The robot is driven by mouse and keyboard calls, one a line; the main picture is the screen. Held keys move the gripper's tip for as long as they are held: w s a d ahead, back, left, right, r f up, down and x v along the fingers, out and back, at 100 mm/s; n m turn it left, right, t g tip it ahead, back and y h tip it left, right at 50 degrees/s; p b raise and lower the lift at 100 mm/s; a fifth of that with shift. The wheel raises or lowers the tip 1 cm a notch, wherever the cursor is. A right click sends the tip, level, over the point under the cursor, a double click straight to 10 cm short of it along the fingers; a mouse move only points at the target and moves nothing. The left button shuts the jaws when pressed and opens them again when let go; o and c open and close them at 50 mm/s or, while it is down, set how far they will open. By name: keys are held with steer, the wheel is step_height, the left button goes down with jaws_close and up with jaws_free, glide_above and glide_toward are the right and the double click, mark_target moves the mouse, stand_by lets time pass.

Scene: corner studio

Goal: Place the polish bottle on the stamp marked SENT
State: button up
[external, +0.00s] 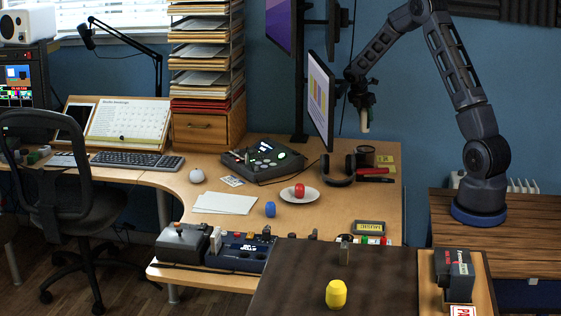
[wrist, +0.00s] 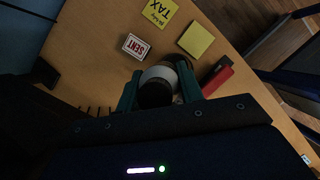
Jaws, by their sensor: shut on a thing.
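The polish bottle, pale with a dark round end (wrist: 156,92), is between my gripper's teal fingers (wrist: 160,88) in the wrist view. In the external view my gripper (external: 362,98) holds the whitish bottle (external: 364,121) upright in the air, above the desk's back right part. The stamp marked SENT (wrist: 136,46), a small white block with a red-framed label, lies on the desk just beyond and left of the bottle in the wrist view. The bottle is apart from it. I cannot make out the stamp in the external view.
Near the stamp lie yellow notes (wrist: 160,12) and a red object (wrist: 217,77). A dark tin (external: 365,155), headphones (external: 336,172) and a monitor (external: 320,100) stand close by on the desk. A plate (external: 312,196) with a red object is farther left.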

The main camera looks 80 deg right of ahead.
steer(key=w+d+r+n+t, duration=0.2)
steer(key=d+r+n, duration=0.3)
steer(key=d+r, duration=0.35)
steer(key=shift+h, duration=0.4)
steer(key=f, duration=1.3)
steer(key=d+f, duration=0.1)
steer(key=f, duration=0.6)
steer(key=shift+f, duration=0.1)
steer(key=o, duration=1)
steer(key=shift+f, duration=0.15)
steer(key=shift+o, duration=0.2)
steer(key=v, duration=1.2)
steer(key=shift+w+a, duration=0.1)
steer(key=shift+w, duration=0.05)
